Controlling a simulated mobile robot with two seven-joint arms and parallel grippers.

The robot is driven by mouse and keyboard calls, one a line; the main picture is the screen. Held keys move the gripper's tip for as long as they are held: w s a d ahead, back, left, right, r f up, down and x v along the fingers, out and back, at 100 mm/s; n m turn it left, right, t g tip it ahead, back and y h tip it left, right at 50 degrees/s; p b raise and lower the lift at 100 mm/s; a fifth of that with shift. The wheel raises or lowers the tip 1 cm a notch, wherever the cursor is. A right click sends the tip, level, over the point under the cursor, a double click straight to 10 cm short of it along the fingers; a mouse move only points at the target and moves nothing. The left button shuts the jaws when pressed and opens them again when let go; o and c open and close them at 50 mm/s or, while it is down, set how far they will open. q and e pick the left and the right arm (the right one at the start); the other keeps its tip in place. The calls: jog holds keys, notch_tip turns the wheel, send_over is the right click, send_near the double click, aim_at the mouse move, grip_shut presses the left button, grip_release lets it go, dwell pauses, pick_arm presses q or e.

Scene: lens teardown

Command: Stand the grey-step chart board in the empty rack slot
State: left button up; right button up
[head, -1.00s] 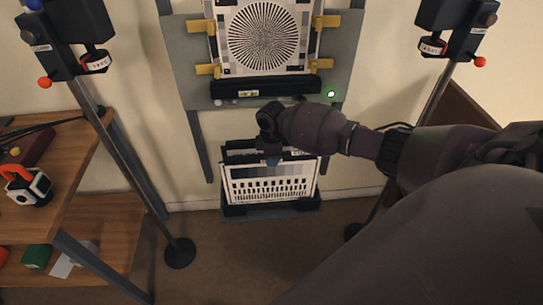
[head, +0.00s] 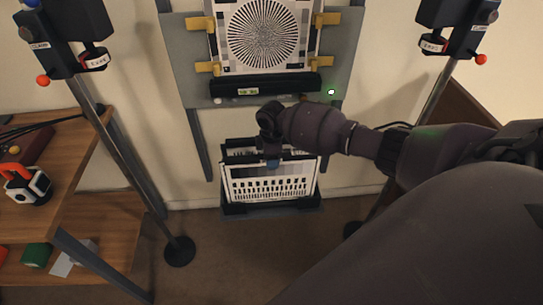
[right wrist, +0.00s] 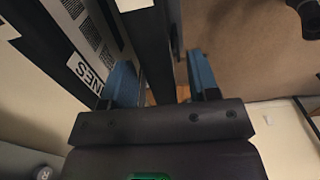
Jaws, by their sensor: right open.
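The dark rack (head: 232,209) stands low against the wall in the head view, holding boards upright. Its front board (head: 268,188) is white with rows of black marks. My right gripper (head: 272,163) is over the rack's top middle, its blue fingertips at the boards' upper edges. In the right wrist view my right gripper (right wrist: 163,82) has its blue fingers apart, with a dark upright edge (right wrist: 151,45) between them. I cannot tell which board that edge belongs to. My left gripper is out of view.
Above the rack, a star chart (head: 262,35) is held by yellow clamps on a grey panel (head: 340,65). Lamp stands (head: 128,150) rise at both sides. A wooden shelf (head: 100,225) is at left. The floor (head: 225,245) before the rack is clear.

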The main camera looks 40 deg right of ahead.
jog(key=shift+r, duration=0.2)
notch_tip(320, 180, up, 4)
jog(key=shift+r+p, duration=0.25)
jog(key=shift+p, duration=0.45)
notch_tip(320, 180, up, 5)
jog(key=shift+p, duration=0.55)
jog(key=shift+r, duration=0.4)
